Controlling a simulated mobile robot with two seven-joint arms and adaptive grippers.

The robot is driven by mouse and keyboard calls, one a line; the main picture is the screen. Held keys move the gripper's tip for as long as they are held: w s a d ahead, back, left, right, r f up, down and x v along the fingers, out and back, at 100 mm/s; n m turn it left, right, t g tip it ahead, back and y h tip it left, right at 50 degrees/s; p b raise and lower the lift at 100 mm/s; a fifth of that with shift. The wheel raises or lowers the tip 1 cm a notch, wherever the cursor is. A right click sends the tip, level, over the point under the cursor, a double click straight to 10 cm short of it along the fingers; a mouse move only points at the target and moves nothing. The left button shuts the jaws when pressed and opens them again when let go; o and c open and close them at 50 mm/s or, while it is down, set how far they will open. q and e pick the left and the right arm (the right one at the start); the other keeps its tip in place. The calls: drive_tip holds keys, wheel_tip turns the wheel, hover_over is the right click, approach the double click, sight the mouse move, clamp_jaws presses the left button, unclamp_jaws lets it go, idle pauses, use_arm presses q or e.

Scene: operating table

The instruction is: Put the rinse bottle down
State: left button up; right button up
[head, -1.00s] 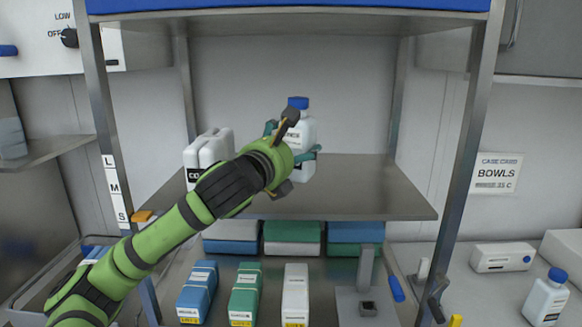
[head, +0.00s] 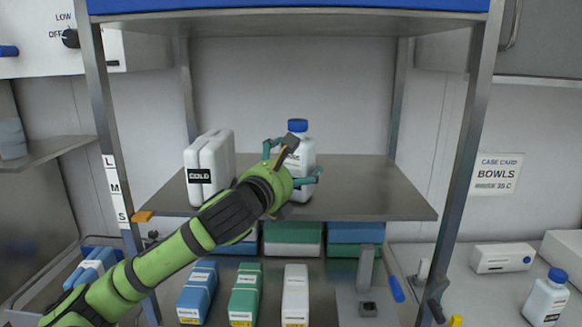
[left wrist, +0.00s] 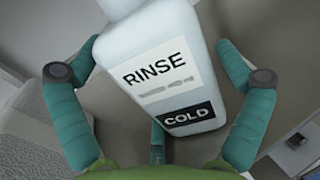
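The rinse bottle (head: 303,160), white with a blue cap, stands upright on the middle metal shelf (head: 375,190), right of a white container labelled COLD (head: 207,165). In the left wrist view the rinse bottle (left wrist: 160,75) fills the middle, with its RINSE and COLD labels facing my palm. My left gripper (head: 292,163) is in front of the bottle with its teal fingers spread to either side of it. In the wrist view the left gripper (left wrist: 155,60) looks open, with a gap beside the right finger. My right gripper is not in view.
Shelf posts stand on both sides, and a blue-edged upper shelf (head: 290,14) is overhead. The shelf right of the bottle is clear. Below are blue, green and white boxes (head: 247,293). Another blue-capped bottle (head: 546,298) stands at the far right.

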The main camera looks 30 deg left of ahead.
use_arm(q)
drive_tip(key=shift+r, duration=0.1)
drive_tip(key=shift+s, duration=0.1)
drive_tip(key=s+d+b, duration=0.1)
drive_tip(key=s+b, duration=0.8)
drive_tip(key=s, duration=0.2)
drive_tip(key=shift+s+d, duration=0.35)
drive_tip(key=shift+d, duration=0.05)
